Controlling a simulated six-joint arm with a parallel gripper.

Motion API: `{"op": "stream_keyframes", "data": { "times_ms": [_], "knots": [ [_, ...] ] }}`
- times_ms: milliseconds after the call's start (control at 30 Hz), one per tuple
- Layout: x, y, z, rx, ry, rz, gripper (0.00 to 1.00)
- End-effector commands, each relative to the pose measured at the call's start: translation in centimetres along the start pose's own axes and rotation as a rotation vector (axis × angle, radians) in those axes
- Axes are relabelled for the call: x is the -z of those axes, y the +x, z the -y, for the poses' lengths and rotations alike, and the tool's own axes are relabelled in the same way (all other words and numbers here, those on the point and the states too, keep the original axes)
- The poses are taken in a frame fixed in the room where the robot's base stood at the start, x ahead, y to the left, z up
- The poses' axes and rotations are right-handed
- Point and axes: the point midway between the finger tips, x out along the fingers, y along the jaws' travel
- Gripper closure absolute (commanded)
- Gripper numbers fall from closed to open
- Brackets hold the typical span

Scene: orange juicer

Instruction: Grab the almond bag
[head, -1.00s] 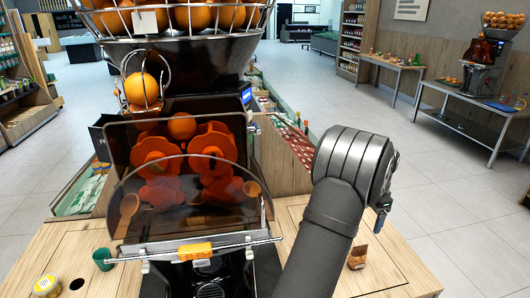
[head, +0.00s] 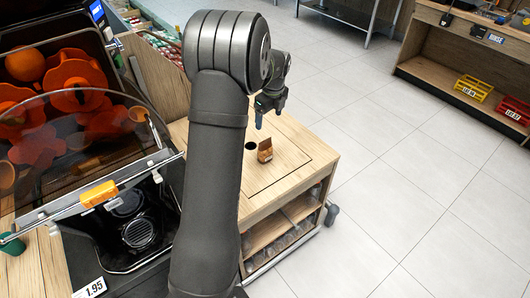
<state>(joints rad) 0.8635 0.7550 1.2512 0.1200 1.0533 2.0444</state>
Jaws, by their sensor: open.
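A small brown bag (head: 265,150), which looks like the almond bag, stands upright on the wooden cart top (head: 290,160), right of the juicer. My gripper (head: 259,120) is above the cart, up and slightly left of the bag in the picture, apart from it. It is small in the view and looks empty. My dark arm crosses the middle of the picture and hides part of the cart top.
The orange juicer (head: 70,110) with its clear cover and orange handle (head: 98,194) stands left of my arm. A dark round hole (head: 251,145) is beside the bag. Open tiled floor lies to the right. A wooden shelf with yellow (head: 472,88) and red crates (head: 514,112) stands at the far right.

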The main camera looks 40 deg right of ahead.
Motion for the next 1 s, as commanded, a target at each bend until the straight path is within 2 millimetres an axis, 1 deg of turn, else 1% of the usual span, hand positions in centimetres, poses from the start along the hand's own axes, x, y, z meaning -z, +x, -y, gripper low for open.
{"op": "stream_keyframes", "data": {
  "times_ms": [33,100,167,267,367,500,700,800,900,1000],
  "knots": [
    [0.1,0.0,0.0,0.001,0.057,0.005,0.20],
    [0.2,0.0,0.0,0.003,0.118,0.011,0.20],
    [0.2,0.1,0.0,0.004,0.152,0.014,0.20],
    [0.3,0.8,0.0,0.002,0.175,0.015,0.20],
    [0.2,2.5,-0.1,0.001,0.176,0.014,0.20],
    [0.2,5.7,-0.1,-0.001,0.174,0.013,0.20],
    [0.2,9.8,0.0,0.001,0.173,0.014,0.20],
    [0.1,11.3,0.0,0.002,0.172,0.014,0.20],
    [0.1,12.1,0.0,0.004,0.172,0.015,0.20],
    [0.1,12.4,0.0,0.003,0.171,0.015,0.20]
  ]
}}
